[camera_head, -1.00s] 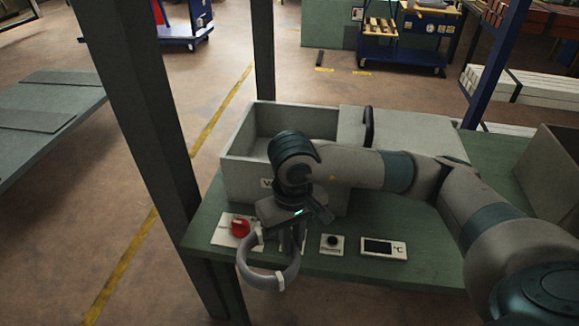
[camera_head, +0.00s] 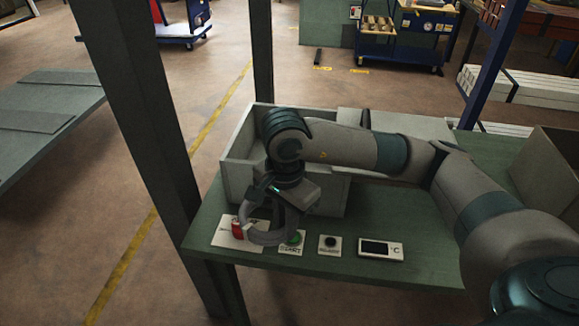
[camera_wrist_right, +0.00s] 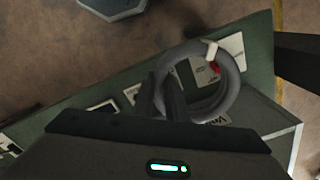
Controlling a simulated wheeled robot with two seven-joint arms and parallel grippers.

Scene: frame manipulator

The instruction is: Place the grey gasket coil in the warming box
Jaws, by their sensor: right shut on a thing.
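The grey gasket coil (camera_head: 265,238) is a ring with pale ties. My right gripper (camera_head: 288,208) is shut on it, just in front of the warming box. The right wrist view shows the coil (camera_wrist_right: 234,88) at the fingers (camera_wrist_right: 165,88), with a white tie at its top. The warming box (camera_head: 238,182) is pale grey and stands on the green bench. Its left part is open at the top; my arm hides much of the opening. A pale lid (camera_head: 425,126) lies to the right, partly behind my arm. My left gripper is out of view.
Along the front of the green bench (camera_head: 330,270) are a red switch (camera_head: 237,230), a green start button (camera_head: 296,238), a black knob (camera_head: 330,242) and a temperature display (camera_head: 380,248). A dark post (camera_head: 150,120) rises at left. Another grey bin (camera_head: 550,170) stands at right.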

